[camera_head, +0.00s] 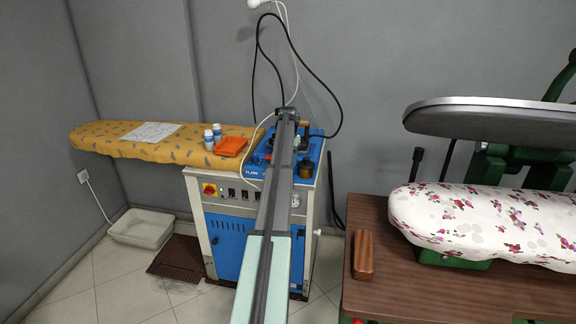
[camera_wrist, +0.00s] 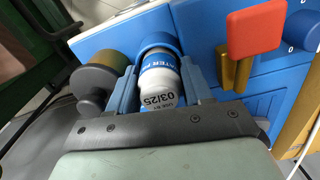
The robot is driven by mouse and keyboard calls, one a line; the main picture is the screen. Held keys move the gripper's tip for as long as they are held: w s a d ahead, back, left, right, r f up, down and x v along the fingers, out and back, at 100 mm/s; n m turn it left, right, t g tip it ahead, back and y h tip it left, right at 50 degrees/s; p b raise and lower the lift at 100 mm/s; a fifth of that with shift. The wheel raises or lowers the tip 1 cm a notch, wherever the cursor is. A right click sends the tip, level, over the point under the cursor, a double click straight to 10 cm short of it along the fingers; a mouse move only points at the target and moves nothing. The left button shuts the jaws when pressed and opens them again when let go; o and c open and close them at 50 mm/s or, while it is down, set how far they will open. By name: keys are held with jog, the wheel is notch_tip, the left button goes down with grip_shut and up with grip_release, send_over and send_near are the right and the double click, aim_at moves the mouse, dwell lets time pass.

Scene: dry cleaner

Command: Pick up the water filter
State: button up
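The water filter (camera_wrist: 160,82) is a white cylinder with a blue collar at its far end and a label reading 03/25 in the wrist view. The two blue fingers of my gripper (camera_wrist: 158,72) stand apart, one on each side of it. The gaps are too narrow to tell whether the fingers touch it. In the head view my arm reaches over the blue machine top (camera_head: 313,174) and hides much of that spot.
A red-topped brass knob (camera_wrist: 254,32) is right of the filter and a dark round knob (camera_wrist: 92,88) is left. Two white bottles (camera_head: 208,139) and an orange tray (camera_head: 231,146) sit on the yellow ironing board (camera_head: 100,139). A black cable loops above the machine.

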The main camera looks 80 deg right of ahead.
jog(key=c, duration=0.7)
jog(key=shift+r, duration=0.1)
